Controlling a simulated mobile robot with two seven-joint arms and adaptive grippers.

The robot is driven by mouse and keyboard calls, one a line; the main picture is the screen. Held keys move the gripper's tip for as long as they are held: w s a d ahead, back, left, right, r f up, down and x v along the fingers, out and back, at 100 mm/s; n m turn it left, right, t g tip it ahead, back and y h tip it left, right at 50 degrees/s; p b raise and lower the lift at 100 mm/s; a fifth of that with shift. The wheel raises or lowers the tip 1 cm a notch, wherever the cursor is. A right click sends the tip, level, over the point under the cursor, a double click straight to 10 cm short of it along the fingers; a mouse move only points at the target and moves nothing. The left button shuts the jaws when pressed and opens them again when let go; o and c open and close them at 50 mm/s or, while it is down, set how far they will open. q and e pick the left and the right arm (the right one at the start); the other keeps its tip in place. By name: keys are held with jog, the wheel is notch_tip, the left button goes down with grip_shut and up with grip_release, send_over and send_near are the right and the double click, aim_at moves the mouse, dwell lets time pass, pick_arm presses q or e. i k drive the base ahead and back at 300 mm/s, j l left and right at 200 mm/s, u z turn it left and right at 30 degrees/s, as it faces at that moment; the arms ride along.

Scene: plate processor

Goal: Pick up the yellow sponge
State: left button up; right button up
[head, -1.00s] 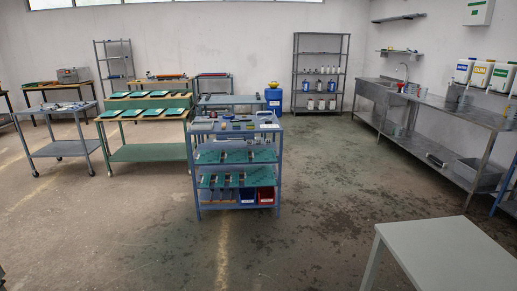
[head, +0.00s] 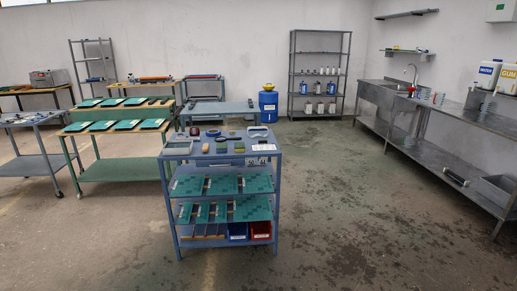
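The top shelf of the blue cart (head: 168,163) in the middle of the head view holds several small items. A small yellowish block (head: 205,148) near the front of this shelf looks like the yellow sponge, but it is too small to be sure. It lies to the right of a pale grey tray (head: 177,148). Other small brownish and greenish blocks lie to its right. Neither of my grippers is in view, so nothing shows of what they hold.
Lower cart shelves carry green plates, a blue bin (head: 237,231) and a red bin (head: 261,230). A green stepped table (head: 115,168) stands left of the cart. A steel sink counter (head: 450,125) lines the right wall. The floor before and right of the cart is clear.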

aim_at(239, 147)
jog(key=i+l+u, duration=0.1)
jog(key=i, duration=1.4)
